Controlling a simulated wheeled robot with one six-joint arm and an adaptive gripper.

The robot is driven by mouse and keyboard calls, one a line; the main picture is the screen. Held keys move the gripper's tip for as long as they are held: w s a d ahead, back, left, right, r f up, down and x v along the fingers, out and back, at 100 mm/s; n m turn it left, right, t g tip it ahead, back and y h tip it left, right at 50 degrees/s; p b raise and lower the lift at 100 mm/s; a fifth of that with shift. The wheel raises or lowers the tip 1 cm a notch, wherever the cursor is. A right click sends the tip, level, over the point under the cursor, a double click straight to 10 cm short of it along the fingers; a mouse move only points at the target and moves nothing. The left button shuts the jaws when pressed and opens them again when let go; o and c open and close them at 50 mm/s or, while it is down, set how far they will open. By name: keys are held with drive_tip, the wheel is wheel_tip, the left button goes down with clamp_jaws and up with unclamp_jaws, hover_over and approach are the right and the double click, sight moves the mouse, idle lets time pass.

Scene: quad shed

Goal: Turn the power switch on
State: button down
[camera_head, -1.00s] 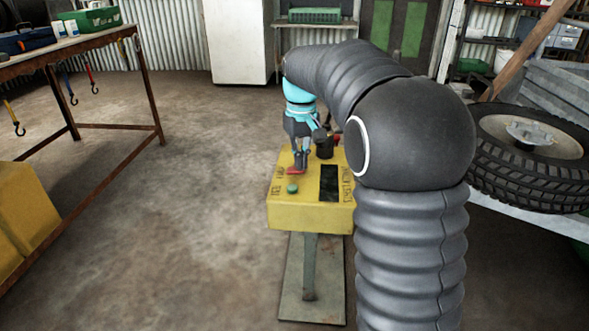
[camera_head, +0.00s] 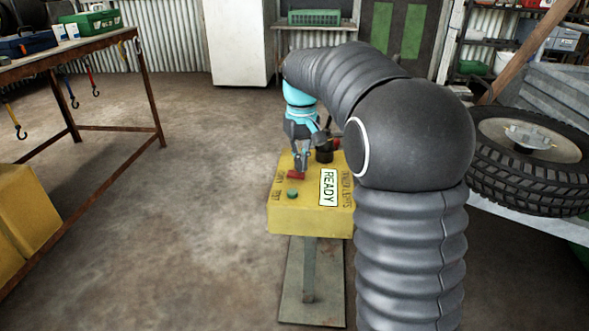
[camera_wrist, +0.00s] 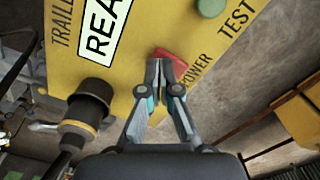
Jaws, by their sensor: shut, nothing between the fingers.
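The yellow control box (camera_head: 311,220) stands on a post in the middle of the head view. Its red power switch (camera_head: 297,175) is on the top face; in the wrist view the red switch (camera_wrist: 172,62) lies by the word POWER. My gripper (camera_head: 302,168) is shut and empty, with its fingertips at the switch, seemingly touching it or just above. A display (camera_head: 328,188) on the box is lit white and reads READY. A green button (camera_head: 292,193) sits near the switch, beside the word TEST.
A black socket with a plug (camera_head: 324,152) stands at the far side of the box top. A workbench (camera_head: 75,50) with hanging hooks is at the left. A wheel (camera_head: 530,155) lies at the right. The floor left of the box is clear.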

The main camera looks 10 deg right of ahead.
sight(303, 185)
drive_tip(key=shift+r+p, duration=2.45)
drive_tip(key=shift+r, duration=0.4)
drive_tip(key=shift+w, duration=0.15)
wheel_tip(303, 185, down, 3)
drive_tip(key=shift+r+m, duration=0.1)
drive_tip(key=shift+m, duration=0.2)
drive_tip(key=s, duration=0.1)
drive_tip(key=s+f, duration=0.1)
drive_tip(key=s, duration=0.1)
drive_tip(key=shift+s+f+m+t, duration=0.2)
drive_tip(key=shift+f+m+t, duration=0.05)
drive_tip(key=shift+m+t, duration=0.05)
drive_tip(key=s+r+m+t, duration=0.1)
drive_tip(key=s+t, duration=0.4)
drive_tip(key=s, duration=2.2)
drive_tip(key=shift+s+r, duration=0.15)
drive_tip(key=shift+r, duration=0.45)
